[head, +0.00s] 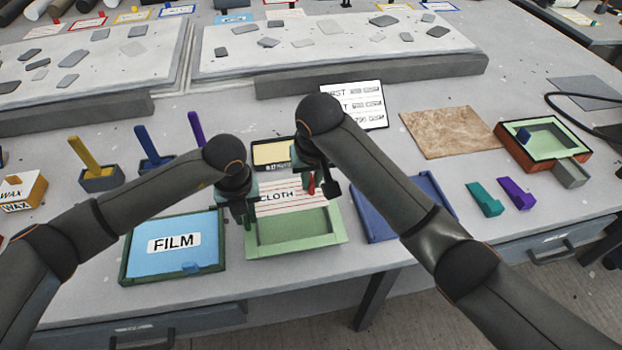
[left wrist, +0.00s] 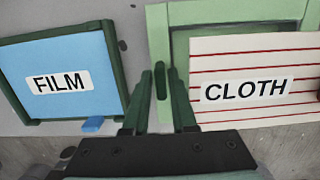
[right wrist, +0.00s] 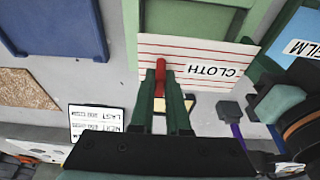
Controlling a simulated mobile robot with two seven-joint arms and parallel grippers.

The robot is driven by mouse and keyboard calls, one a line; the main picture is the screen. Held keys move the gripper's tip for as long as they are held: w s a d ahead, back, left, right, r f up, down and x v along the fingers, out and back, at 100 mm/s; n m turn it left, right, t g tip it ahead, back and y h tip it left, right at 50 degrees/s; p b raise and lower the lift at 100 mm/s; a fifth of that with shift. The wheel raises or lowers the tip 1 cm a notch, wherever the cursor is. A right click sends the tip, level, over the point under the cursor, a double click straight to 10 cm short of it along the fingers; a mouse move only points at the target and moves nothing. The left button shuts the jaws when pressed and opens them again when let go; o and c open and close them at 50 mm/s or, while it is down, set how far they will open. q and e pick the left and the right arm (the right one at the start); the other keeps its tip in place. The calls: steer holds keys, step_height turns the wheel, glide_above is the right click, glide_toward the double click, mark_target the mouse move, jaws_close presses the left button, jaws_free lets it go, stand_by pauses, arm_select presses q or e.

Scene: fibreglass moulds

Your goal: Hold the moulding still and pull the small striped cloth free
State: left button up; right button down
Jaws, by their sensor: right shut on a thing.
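The pale green moulding (head: 340,228) sits at the table's near edge. A white cloth with red stripes, marked CLOTH (head: 270,207), lies across its far part; it also shows in the right wrist view (right wrist: 152,46). A red tab (right wrist: 160,66) stands at the cloth's edge. My right gripper (right wrist: 161,84) is shut on this red tab. My left gripper (head: 249,213) is at the moulding's left side. In the left wrist view its fingers (left wrist: 160,86) stand apart, either side of a dark green upright piece (left wrist: 160,75) by the moulding's rim. Contact there is unclear.
A blue FILM tray (head: 150,262) lies left of the moulding and a dark blue tray (head: 430,200) right of it. A white list board (head: 368,92) stands behind. Teal and purple blocks (head: 516,194) lie further right. A brown board (head: 450,130) lies behind them.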

arm_select(q)
steer(key=shift+o, duration=1.4)
steer(key=shift+d, duration=0.1)
arm_select(e)
steer(key=shift+a, duration=0.1)
arm_select(q)
steer(key=shift+d, duration=0.1)
steer(key=shift+d+r, duration=0.1)
arm_select(e)
steer(key=shift+s+a, duration=0.15)
arm_select(q)
steer(key=shift+r, duration=0.1)
arm_select(e)
steer(key=shift+f, duration=0.1)
arm_select(q)
step_height(320, 180, up, 12)
steer(key=s, duration=0.1)
steer(key=shift+s, duration=0.15)
